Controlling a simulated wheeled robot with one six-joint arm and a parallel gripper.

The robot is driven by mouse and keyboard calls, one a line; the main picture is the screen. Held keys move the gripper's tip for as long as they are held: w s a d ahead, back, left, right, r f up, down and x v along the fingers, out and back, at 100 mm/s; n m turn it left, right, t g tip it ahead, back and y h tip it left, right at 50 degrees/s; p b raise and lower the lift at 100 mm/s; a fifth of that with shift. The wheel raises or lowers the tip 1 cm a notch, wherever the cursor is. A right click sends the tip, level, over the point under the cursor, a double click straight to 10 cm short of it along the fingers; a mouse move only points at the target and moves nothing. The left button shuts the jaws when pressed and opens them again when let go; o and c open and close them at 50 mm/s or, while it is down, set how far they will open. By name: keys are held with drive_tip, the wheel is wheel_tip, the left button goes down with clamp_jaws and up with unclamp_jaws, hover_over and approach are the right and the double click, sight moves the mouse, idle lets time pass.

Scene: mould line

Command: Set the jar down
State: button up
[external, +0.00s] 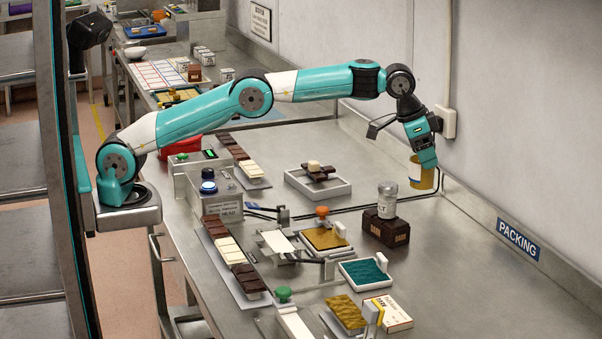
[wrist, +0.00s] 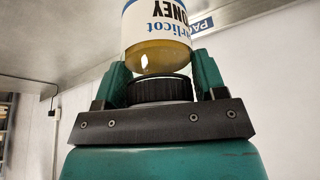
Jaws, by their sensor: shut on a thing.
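The jar (external: 418,174) has amber contents and a pale label; it hangs from my gripper (external: 424,164) near the back wall, right of centre. In the external view the fingers point down and hide part of the jar. I cannot tell for sure how far its base is from the steel bench (external: 300,180).
A grey-lidded shaker (external: 387,201) stands on a dark brown block (external: 386,229) just in front of the jar. A white tray with chocolate (external: 318,183) is to the left. A textured teal tray (external: 365,272) and a cable along the wall are nearby. Bare bench lies right of the brown block.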

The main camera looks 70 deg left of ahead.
wheel_tip(320, 180, down, 20)
drive_tip(key=shift+r+p, duration=0.25)
drive_tip(key=shift+p, duration=1)
drive_tip(key=shift+f, duration=0.2)
drive_tip(key=o, duration=1.1)
drive_tip(key=shift+r, duration=0.1)
